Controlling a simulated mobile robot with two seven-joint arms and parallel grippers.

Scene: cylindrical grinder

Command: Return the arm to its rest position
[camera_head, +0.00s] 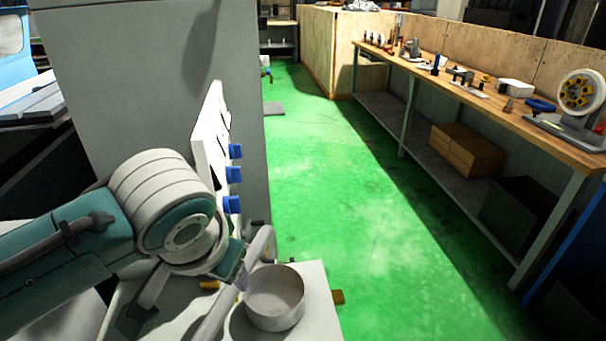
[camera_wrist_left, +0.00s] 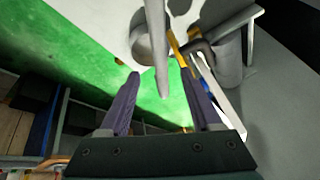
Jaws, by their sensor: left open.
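My left arm comes in from the left in the head view. Its left gripper (camera_head: 240,280) is small and mostly hidden behind the wrist, beside a round metal cup (camera_head: 275,300) and a curved grey bar (camera_head: 262,246). In the left wrist view my left gripper (camera_wrist_left: 161,82) is open, with its two dark purple fingers spread and nothing held between them. A grey bar (camera_wrist_left: 157,50) crosses the view beyond and between the fingertips. I cannot tell whether the fingers touch it. My right gripper is not in view.
The cup stands on a pale surface (camera_head: 318,300) close to the gripper. A white panel with blue knobs (camera_head: 233,175) is on a grey cabinet (camera_head: 150,85) just behind the arm. Green floor (camera_head: 345,215) is clear to the right, up to a long workbench (camera_head: 475,95) with tools.

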